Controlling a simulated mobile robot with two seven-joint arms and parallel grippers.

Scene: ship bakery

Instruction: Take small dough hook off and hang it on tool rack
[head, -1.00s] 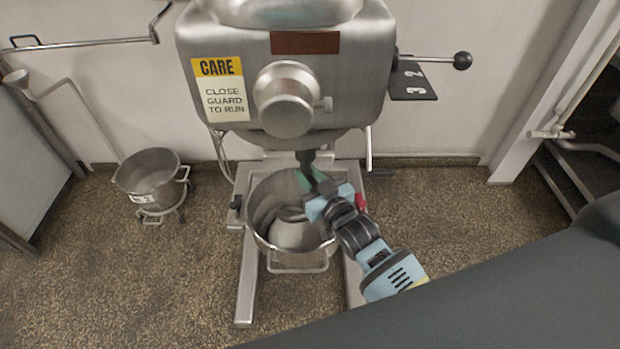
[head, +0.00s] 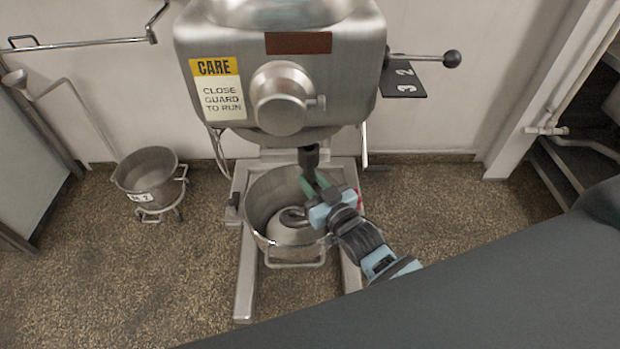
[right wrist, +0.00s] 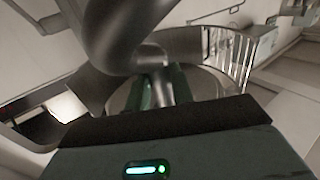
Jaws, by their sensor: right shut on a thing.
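The small dough hook has a dark upper end (head: 308,156) just below the front of the mixer head and a curved steel lower part (head: 292,216) over the bowl. My right gripper (head: 317,183) is shut on its shank, coming in from the right. In the right wrist view the hook's thick curved metal (right wrist: 125,35) fills the top, and green fingers (right wrist: 160,88) close around the shank. A wall rail with a hooked end (head: 85,42) at upper left may be the tool rack. My left gripper is not in view.
The mixer head (head: 350,70) hangs over the mixer bowl (head: 262,232), whose rim is close to my gripper. A second bowl (head: 135,178) stands on a low stand at left. A lever (head: 425,58) sticks out right.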

